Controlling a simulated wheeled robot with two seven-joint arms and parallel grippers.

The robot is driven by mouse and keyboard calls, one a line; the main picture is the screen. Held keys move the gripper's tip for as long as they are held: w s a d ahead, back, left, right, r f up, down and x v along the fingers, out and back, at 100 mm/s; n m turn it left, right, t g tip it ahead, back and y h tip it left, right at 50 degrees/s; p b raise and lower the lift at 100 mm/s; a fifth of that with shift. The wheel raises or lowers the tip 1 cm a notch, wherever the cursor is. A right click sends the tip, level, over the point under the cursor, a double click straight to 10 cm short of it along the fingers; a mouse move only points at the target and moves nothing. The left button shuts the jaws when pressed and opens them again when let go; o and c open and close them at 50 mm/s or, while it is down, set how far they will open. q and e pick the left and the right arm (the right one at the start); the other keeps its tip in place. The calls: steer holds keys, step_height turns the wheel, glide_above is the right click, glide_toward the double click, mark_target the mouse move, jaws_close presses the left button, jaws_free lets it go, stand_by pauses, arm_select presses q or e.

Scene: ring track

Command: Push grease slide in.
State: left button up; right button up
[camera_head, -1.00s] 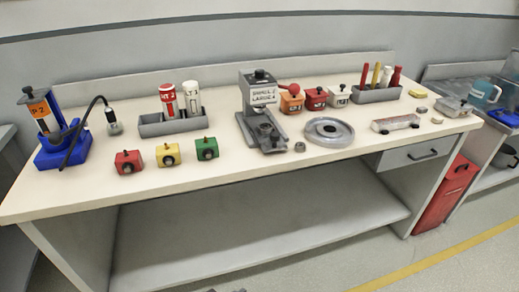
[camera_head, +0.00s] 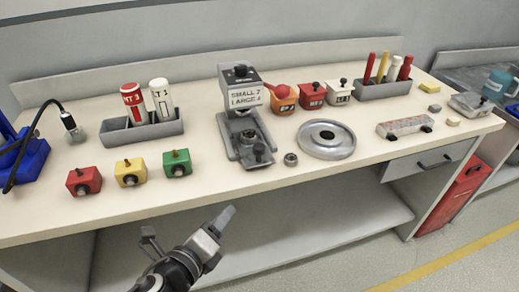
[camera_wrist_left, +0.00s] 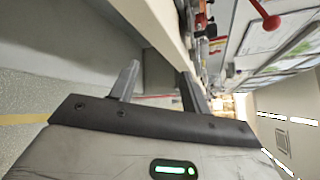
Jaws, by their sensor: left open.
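The grey grease station (camera_head: 240,95) stands mid-bench, with a white label reading "SMALL 2 LARGE 4" and a red ball-ended lever on its right. Its slide (camera_head: 258,151) sticks out of the front towards me, with a round cup and a dark knob on it. My left gripper (camera_head: 190,224) is open and empty, in front of the bench's front edge and below the slide, apart from it. In the left wrist view its two fingers (camera_wrist_left: 158,75) stand apart with nothing between them. My right gripper is out of view.
Red, yellow and green blocks (camera_head: 129,173) stand front left. A grey rack (camera_head: 141,133) holds two tubes. A small ring (camera_head: 291,159) and a round metal dish (camera_head: 326,139) lie right of the slide. The bench's front edge lies between gripper and slide.

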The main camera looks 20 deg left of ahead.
mark_target(256, 154)
arm_select(q)
step_height(256, 154, up, 6)
steer(key=w+m+t+h, duration=0.2)
steer(key=w+m+t, duration=0.1)
steer(key=m, duration=1)
steer(key=shift+n, duration=0.3)
steer(key=p+x, duration=0.1)
steer(key=x, duration=0.6)
steer(key=p+x, duration=0.1)
steer(key=x, duration=0.6)
steer(key=shift+w+d, duration=0.3)
steer(key=shift+w, duration=0.05)
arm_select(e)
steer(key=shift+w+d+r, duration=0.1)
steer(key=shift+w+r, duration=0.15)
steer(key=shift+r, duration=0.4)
